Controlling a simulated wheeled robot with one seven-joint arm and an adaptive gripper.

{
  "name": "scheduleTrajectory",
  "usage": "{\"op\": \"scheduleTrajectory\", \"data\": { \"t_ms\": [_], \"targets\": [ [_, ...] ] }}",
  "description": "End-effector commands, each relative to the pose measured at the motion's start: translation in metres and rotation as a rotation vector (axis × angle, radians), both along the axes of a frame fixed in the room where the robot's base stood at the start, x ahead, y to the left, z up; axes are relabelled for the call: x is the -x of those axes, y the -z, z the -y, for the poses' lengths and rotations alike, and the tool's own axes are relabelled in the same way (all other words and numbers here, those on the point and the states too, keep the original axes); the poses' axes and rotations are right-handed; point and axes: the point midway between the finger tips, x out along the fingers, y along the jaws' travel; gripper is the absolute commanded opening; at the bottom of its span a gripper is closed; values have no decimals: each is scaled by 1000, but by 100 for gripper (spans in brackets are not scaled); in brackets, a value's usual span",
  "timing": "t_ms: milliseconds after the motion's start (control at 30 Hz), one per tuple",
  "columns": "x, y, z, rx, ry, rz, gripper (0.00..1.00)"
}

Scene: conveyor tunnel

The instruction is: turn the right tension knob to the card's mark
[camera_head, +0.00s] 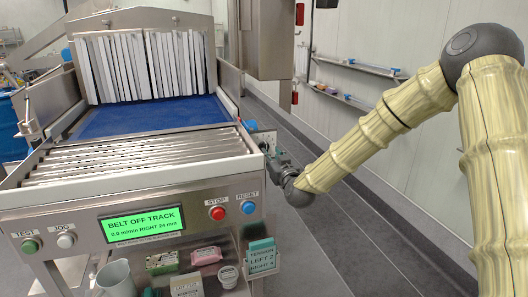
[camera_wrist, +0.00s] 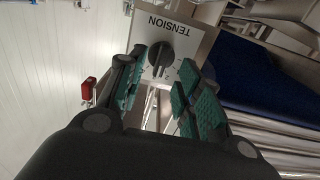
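The right tension knob (camera_wrist: 160,56) is a dark round knob with a raised grip bar on a pale plate marked TENSION (camera_wrist: 172,27). My gripper (camera_wrist: 163,72) is open, with green-padded fingers either side of the knob in the wrist view. I cannot tell whether the fingertips reach around it or stop short of it. In the head view my gripper (camera_head: 276,162) is at the conveyor's right side and hides the knob. The teal card (camera_head: 262,257) at the front right reads TENSION, LEFT 2, RIGHT 4. The knob's scale numbers are too small to read.
The conveyor has a blue belt (camera_head: 150,116) and steel rollers (camera_head: 140,157). Its green display (camera_head: 143,224) reads BELT OFF TRACK, RIGHT 24 mm. The stop button (camera_head: 217,213) and reset button (camera_head: 248,207) are on the front panel. The floor to the right is clear.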

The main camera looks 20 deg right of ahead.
Motion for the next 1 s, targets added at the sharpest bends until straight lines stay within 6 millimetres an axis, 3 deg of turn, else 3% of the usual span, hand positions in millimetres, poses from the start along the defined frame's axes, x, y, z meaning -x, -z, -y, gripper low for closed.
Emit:
{"op": "scheduleTrajectory", "data": {
  "t_ms": [333, 767, 967, 1000],
  "targets": [
    [-44, 0, -4, 0, -2, 0, 35],
    [-52, 1, -6, 0, -5, -1, 35],
    [-52, 1, -6, 0, -5, -1, 0],
    [-52, 1, -6, 0, -5, -1, 0]
  ]
}}
